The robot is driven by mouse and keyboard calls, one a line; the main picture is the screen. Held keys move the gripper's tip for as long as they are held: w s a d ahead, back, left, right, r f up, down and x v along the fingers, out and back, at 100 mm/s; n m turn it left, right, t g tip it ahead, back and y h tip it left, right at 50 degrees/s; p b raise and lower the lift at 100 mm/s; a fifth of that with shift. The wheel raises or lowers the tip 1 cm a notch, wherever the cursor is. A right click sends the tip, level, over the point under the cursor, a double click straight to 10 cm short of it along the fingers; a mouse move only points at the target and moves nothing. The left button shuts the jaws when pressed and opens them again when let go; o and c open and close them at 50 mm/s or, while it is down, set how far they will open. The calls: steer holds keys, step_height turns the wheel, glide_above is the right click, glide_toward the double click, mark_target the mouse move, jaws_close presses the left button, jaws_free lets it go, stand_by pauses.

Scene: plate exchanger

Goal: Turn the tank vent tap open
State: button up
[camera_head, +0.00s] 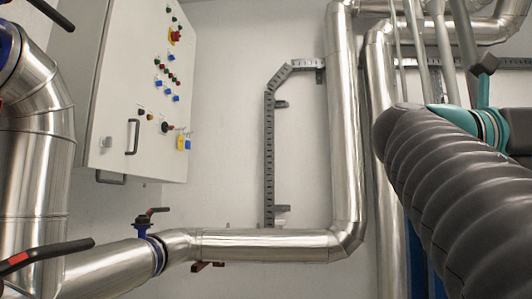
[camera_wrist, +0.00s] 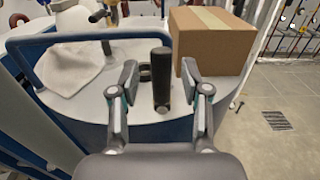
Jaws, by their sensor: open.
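In the wrist view, my gripper (camera_wrist: 158,72) is open, with one finger on each side of a black upright handle (camera_wrist: 161,88). A gap shows between each finger and the handle, and nothing is gripped. The handle stands over the grey top of a blue-sided, rounded tank (camera_wrist: 85,77). It may be the vent tap's handle; its lower joint is hard to make out, so I cannot tell how the tap is turned. The head view shows neither my gripper nor this handle.
On the tank top are a cardboard box (camera_wrist: 212,42) close to the right finger and a white cloth (camera_wrist: 72,68) at left. A blue rail (camera_wrist: 75,37) runs behind.

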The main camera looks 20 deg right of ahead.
steer(key=v, duration=1)
steer(key=shift+a, duration=0.4)
steer(key=shift+w, duration=0.1)
